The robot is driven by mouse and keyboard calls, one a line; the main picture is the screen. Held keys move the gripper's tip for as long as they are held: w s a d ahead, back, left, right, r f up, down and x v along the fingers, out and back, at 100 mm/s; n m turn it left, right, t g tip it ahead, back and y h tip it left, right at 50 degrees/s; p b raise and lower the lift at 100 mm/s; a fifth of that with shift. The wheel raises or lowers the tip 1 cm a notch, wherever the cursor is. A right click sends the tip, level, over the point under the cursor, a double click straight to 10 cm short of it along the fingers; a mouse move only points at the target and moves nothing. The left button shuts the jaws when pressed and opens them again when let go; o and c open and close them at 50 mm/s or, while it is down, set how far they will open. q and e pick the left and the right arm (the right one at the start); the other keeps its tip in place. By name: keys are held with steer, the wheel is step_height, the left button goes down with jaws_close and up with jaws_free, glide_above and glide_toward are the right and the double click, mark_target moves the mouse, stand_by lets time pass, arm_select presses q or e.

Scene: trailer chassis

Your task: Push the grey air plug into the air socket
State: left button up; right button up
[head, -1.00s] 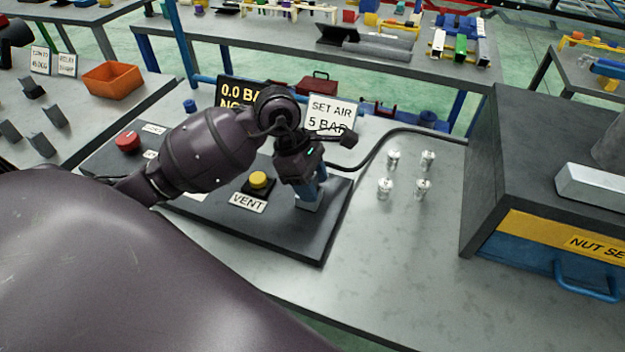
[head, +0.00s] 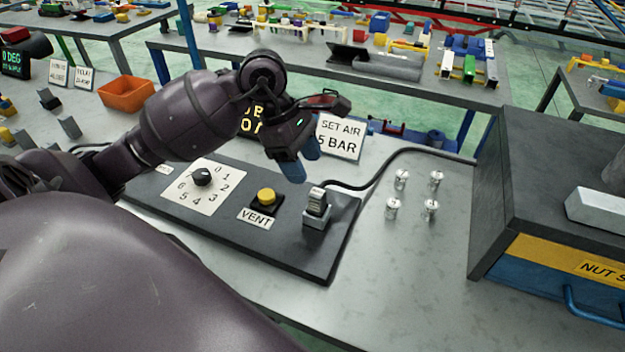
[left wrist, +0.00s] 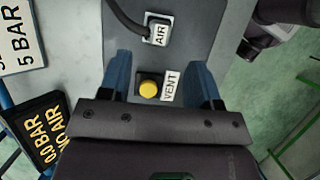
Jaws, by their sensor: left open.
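The grey air plug (head: 318,202) stands upright in the air socket (head: 316,222), a grey block at the right end of the dark panel. How deep it sits I cannot tell. A black cable runs from it to the right. In the left wrist view the plug (left wrist: 158,28) shows its AIR label beyond my fingertips. My left gripper (head: 302,162), with blue fingers, is open and empty, above and behind the plug and apart from it. In the left wrist view its fingers (left wrist: 161,72) are spread wide on either side of the yellow VENT button. My right gripper is not in view.
The panel (head: 290,255) carries a dial (head: 203,176) and the yellow VENT button (head: 266,196). A display (left wrist: 45,135) reads 0.0 BAR, NO AIR. A SET AIR 5 BAR sign (head: 341,137) stands behind. Several silver fittings (head: 412,195) and a large grey box (head: 545,190) are to the right.

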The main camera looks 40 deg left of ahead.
arm_select(q)
steer(key=shift+v, duration=1.3)
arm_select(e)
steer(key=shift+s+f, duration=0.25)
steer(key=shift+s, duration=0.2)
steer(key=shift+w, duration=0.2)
